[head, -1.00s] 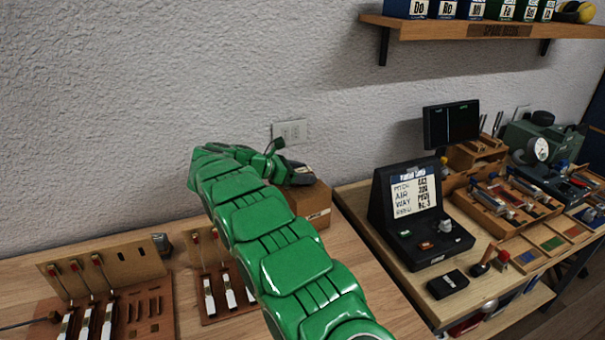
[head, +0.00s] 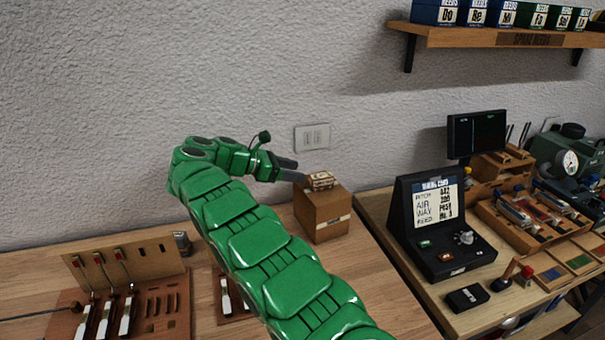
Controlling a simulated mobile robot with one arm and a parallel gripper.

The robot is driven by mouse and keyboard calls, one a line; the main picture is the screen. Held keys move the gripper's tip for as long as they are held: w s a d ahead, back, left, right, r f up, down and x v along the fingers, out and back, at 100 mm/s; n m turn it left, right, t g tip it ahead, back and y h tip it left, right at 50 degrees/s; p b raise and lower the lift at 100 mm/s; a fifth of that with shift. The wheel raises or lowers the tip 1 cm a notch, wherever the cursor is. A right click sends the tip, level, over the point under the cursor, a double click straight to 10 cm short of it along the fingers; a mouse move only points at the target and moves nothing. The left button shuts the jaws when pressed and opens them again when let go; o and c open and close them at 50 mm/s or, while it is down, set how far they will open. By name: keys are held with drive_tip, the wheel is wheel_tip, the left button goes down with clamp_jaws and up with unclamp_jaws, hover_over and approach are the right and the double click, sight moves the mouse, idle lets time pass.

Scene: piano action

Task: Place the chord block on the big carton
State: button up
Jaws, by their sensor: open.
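The big carton (head: 322,217) is a brown cardboard box with a pale label strip, standing on the wooden bench near the wall. A small tan block with reddish-brown markings, which looks like the chord block (head: 321,181), lies on top of the carton. My gripper (head: 300,170) is at the end of my green arm, just left of the block. Its dark fingers are open, and the block lies just beyond their tips. I cannot tell whether a finger still touches it.
On the bench at left stand brown key racks (head: 130,290) with white keys. A second table at right holds a black tuner display (head: 437,228) and wooden trays (head: 540,215). A shelf (head: 500,37) of reed boxes hangs above. Bare bench shows right of the carton.

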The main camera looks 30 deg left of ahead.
drive_tip(key=shift+s+a+r, duration=0.25)
drive_tip(key=shift+s+a, duration=0.2)
drive_tip(key=shift+s, duration=0.05)
idle(0.3)
